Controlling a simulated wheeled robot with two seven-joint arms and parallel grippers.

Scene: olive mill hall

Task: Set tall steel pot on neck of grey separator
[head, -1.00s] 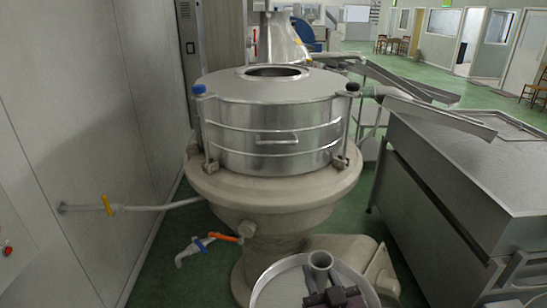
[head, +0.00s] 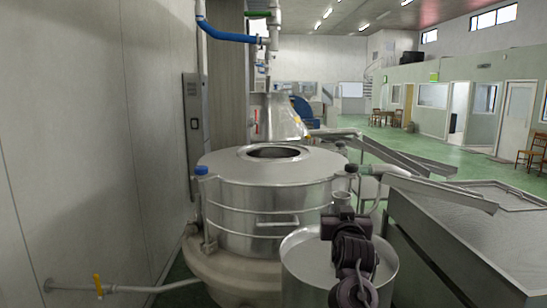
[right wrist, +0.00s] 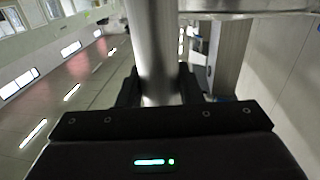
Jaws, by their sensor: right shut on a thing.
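The grey separator is a round steel drum (head: 265,200) on a pale base, in the left middle of the head view. Its neck (head: 273,152) is a dark round opening in the top cover. The pot's bottom is cut off by the frame. My left gripper is not in view.
Blue-capped and black-capped posts (head: 200,170) stand at the drum's rim. Sloping metal chutes (head: 430,185) and a steel tank (head: 480,250) lie to the right. A wall is close on the left. A blue pipe (head: 225,35) runs above.

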